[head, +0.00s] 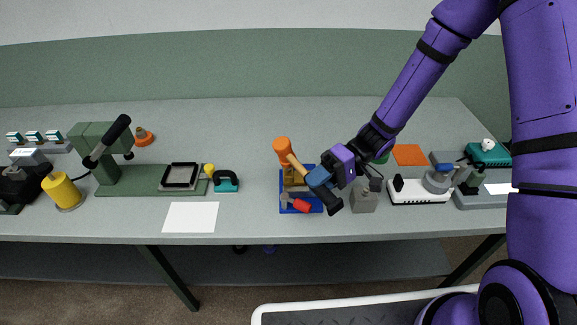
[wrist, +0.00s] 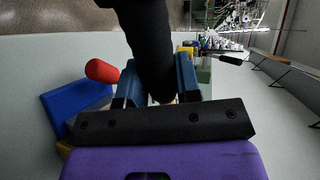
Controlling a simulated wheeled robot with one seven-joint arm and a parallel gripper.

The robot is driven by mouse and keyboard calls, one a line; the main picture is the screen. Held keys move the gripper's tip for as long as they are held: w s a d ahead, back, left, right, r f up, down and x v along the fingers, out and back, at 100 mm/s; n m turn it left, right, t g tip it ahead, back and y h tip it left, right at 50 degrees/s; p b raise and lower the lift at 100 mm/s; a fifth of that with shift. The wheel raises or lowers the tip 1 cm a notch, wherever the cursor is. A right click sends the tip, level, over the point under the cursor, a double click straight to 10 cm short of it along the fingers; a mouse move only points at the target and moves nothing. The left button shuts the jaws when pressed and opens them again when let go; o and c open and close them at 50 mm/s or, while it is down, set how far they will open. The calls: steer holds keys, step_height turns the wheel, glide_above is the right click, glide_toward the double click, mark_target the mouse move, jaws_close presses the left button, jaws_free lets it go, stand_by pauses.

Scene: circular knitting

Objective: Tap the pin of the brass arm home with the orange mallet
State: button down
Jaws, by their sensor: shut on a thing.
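The orange mallet (head: 283,148) is tilted, its orange head up and to the left, with a tan shaft and a black grip (head: 332,201). My gripper (head: 320,178) is shut on it near the black grip and holds it over the blue tray (head: 284,207). In the wrist view the black grip (wrist: 150,42) passes between my blue fingers (wrist: 158,85). A tan-brass piece (head: 291,186) shows in the tray, partly behind the mallet; I cannot tell whether it is the brass arm. I cannot make out the pin.
A red-handled tool (head: 301,205) lies in the tray; its handle also shows in the wrist view (wrist: 102,71). A grey block (head: 363,199) and a white power strip (head: 418,196) stand to the right. White paper (head: 190,217) lies left.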

steer(key=shift+f, duration=1.15)
steer(key=shift+r, duration=2.3)
steer(key=shift+r, duration=2.5)
